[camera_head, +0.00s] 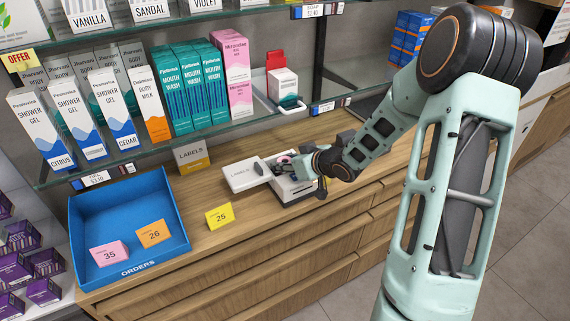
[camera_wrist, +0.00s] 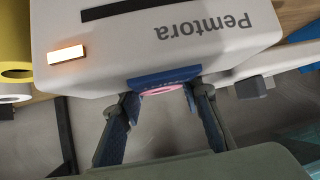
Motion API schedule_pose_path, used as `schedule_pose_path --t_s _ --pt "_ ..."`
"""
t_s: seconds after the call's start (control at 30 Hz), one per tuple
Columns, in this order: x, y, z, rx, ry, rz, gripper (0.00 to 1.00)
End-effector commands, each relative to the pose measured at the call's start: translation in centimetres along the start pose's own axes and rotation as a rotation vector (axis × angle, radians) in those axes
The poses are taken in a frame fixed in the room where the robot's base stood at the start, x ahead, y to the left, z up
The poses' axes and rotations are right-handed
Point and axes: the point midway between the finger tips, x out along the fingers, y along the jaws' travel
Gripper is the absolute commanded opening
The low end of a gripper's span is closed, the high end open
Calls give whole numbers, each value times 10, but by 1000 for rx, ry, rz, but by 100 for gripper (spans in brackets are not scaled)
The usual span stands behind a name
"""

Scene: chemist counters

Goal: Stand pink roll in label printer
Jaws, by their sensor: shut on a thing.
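In the wrist view my gripper (camera_wrist: 163,97) is shut on the pink roll (camera_wrist: 160,91), whose pink edge shows between the fingertips, against a blue surface. Most of the roll is hidden, and I cannot tell whether it touches the printer floor.
A blue ORDERS tray (camera_head: 180,222) holds a pink card and an orange card. A yellow card (camera_head: 219,216) stands between tray and printer. A LABELS box (camera_head: 192,157) is behind. A yellow roll (camera_wrist: 14,45) is at the wrist view's left.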

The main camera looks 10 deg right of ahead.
Motion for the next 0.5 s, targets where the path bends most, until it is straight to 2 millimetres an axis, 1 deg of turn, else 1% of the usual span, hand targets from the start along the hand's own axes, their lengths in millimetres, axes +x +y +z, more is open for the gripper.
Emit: schedule_pose_path --t_s 0.2,0.43,0.47,0.5 --pt "0 0 -1 -1 1 0 5" --pt "4 0 6 -1 1 0 5" --pt "4 0 5 -1 1 0 35" --pt "3 0 5 -1 1 0 39"
